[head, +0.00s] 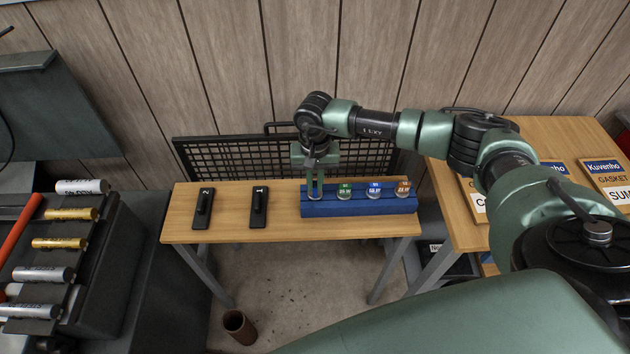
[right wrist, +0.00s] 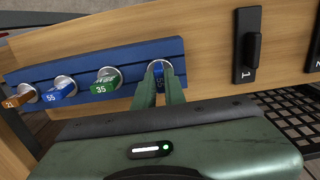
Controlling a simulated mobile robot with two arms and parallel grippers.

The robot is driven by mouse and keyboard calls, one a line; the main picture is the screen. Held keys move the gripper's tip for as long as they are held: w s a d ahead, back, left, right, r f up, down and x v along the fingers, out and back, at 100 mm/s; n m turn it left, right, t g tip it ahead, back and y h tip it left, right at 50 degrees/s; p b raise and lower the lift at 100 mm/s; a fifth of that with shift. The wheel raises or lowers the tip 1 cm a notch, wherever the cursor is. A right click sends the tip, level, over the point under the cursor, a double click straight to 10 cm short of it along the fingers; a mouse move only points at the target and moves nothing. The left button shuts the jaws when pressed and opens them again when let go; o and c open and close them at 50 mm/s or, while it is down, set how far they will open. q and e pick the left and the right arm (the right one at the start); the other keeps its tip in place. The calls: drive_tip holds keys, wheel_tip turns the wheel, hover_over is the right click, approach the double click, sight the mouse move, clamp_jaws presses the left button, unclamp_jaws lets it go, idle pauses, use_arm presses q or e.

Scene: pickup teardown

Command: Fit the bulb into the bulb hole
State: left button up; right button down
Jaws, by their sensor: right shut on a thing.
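My right gripper (head: 315,192) points down at the left end of the blue rack (head: 350,209) on the wooden table. In the right wrist view its fingers (right wrist: 162,86) are shut on a bulb (right wrist: 158,67) with a blue part and a pale rim, largely hidden between the fingertips. That bulb is at or in the rack (right wrist: 130,58); I cannot tell whether it is seated or lifted. Beside it stand a green bulb marked 35 (head: 344,192), a blue bulb marked 55 (head: 374,191) and an orange bulb (head: 402,190). I cannot make out a separate bulb hole. My left gripper is out of view.
Black holders marked 2 (head: 203,208) and 1 (head: 258,207) lie on the table (head: 230,197), with bare wood between. A black mesh panel (head: 230,157) stands behind. Labelled gasket boxes (head: 608,180) lie right. Several cylinders (head: 60,243) sit on a dark rack left.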

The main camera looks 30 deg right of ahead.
drive_tip(key=c, duration=1.4)
unclamp_jaws()
drive_tip(key=shift+r, duration=0.15)
drive_tip(key=shift+r, duration=0.3)
wheel_tip(320, 180, up, 7)
drive_tip(key=b, duration=0.2)
drive_tip(key=shift+b, duration=0.3)
